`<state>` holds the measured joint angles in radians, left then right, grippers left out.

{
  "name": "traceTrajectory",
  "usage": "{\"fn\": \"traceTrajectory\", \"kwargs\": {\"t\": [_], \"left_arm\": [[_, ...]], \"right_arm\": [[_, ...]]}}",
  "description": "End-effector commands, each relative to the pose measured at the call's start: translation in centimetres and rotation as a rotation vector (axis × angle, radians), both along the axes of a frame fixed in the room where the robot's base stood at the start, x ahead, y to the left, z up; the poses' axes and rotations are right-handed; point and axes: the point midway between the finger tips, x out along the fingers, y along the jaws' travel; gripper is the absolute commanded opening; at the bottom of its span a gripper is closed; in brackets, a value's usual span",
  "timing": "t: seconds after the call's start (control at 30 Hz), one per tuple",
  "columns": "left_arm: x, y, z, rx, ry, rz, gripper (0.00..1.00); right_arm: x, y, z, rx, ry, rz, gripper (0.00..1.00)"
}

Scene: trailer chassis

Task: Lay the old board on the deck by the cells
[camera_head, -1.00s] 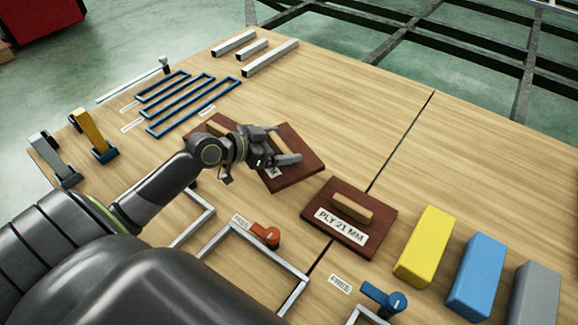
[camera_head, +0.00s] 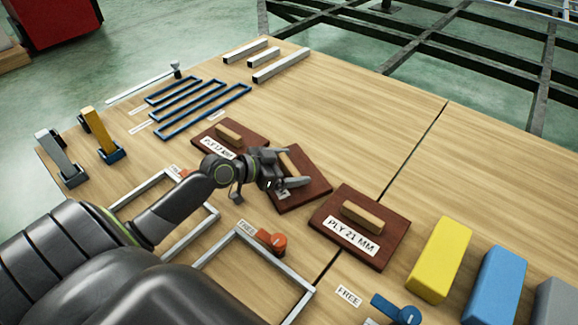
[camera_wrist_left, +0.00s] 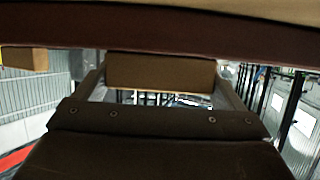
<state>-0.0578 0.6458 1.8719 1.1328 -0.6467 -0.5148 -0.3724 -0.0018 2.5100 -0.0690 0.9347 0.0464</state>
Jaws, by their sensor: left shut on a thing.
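Three dark red-brown boards with wooden grips lie in a row in the head view. The left board (camera_head: 247,137) has a partly hidden PLY label. The right board (camera_head: 386,241) reads PLY 21 MM. My left gripper (camera_head: 291,177) is at the middle board (camera_head: 312,187), shut on its wooden grip (camera_head: 290,163); its label is mostly hidden. In the left wrist view the grip (camera_wrist_left: 160,72) sits between the jaws, against the dark board (camera_wrist_left: 160,35). Whether this board touches the deck (camera_head: 335,105) is unclear. My right gripper is not in view.
Grey frames (camera_head: 240,270) with FREE tags and a red lever (camera_head: 272,240) lie in front. Yellow (camera_head: 440,258) and blue (camera_head: 487,285) blocks stand right. Blue rails (camera_head: 205,110) and grey bars (camera_head: 280,66) lie behind.

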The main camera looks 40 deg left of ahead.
Motion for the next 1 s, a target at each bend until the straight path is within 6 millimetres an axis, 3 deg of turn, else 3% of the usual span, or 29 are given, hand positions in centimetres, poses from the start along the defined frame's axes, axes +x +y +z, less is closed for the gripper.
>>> {"fn": "traceTrajectory", "kwargs": {"t": [0.03, 0.07, 0.1, 0.37, 0.53, 1.0], "left_arm": [[0.0, 0.0, -0.6, -0.006, 0.004, 0.004, 0.57], [-0.1, 0.1, -0.6, -0.006, 0.008, 0.005, 0.95], [-0.1, 0.1, -0.6, -0.007, 0.008, 0.005, 1.00], [-0.2, 0.1, -0.8, -0.010, 0.013, 0.007, 1.00], [-0.3, 0.1, 0.3, -0.011, 0.016, 0.008, 1.00], [-7.8, 3.9, 3.9, -0.001, 0.012, 0.003, 1.00]], "right_arm": [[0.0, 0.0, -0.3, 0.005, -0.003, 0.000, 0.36], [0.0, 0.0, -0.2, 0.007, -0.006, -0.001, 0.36], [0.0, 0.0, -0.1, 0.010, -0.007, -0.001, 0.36], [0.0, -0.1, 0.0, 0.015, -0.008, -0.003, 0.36], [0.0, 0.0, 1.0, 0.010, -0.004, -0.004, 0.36], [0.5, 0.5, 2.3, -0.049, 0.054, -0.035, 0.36]]}}
